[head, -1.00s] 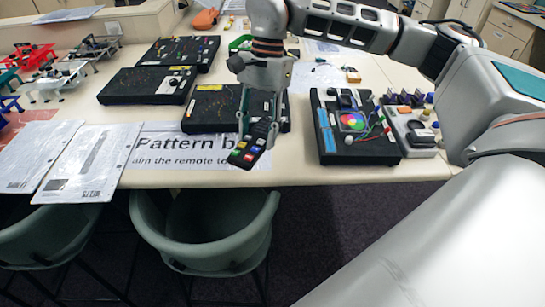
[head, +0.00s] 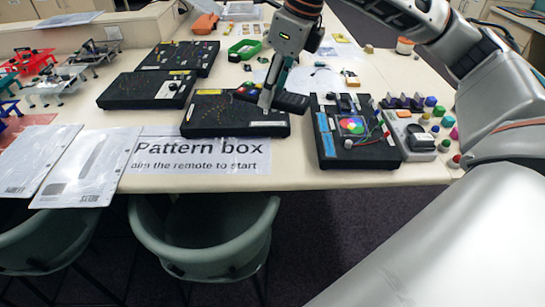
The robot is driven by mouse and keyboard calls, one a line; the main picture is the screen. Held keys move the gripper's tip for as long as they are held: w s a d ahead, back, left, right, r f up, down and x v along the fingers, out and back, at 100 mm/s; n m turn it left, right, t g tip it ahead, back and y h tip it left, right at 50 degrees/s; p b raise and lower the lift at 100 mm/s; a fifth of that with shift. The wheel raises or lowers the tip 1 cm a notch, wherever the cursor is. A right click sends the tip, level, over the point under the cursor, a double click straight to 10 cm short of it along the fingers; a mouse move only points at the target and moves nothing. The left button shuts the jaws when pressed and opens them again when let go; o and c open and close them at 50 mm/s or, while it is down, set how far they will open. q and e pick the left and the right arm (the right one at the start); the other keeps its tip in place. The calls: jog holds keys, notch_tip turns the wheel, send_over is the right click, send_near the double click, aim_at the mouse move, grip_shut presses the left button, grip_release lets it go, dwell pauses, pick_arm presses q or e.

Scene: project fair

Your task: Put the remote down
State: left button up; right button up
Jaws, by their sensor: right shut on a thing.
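The remote (head: 292,102) is dark with coloured buttons near its left end. My right gripper (head: 266,97) is shut on it, fingers pointing down, and hides part of its middle. The remote lies roughly level at the back edge of the black pattern box (head: 225,118); I cannot tell whether it touches the box or the table. A paper sign reading "Pattern box" (head: 255,165) lies in front of the box. My left gripper is not in view.
A black board with a colour wheel (head: 345,150) stands to the right. Two more black boards (head: 148,92) (head: 180,57) stand at the left and back left. A green frame (head: 244,50) lies behind. The cream table (head: 310,178) has a bare front edge.

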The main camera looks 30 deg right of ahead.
aim_at(270, 160)
notch_tip(270, 160, down, 18)
jog(key=shift+f+b, duration=0.25)
jog(key=shift+b, duration=0.5)
jog(key=o, duration=1.2)
jog(key=shift+f, duration=0.1)
jog(key=shift+d+r, duration=0.1)
jog(key=shift+r, duration=0.3)
jog(key=v, duration=1.1)
jog(key=shift+s+r+p, duration=0.2)
jog(key=shift+r+p, duration=0.05)
jog(key=shift+p, duration=0.05)
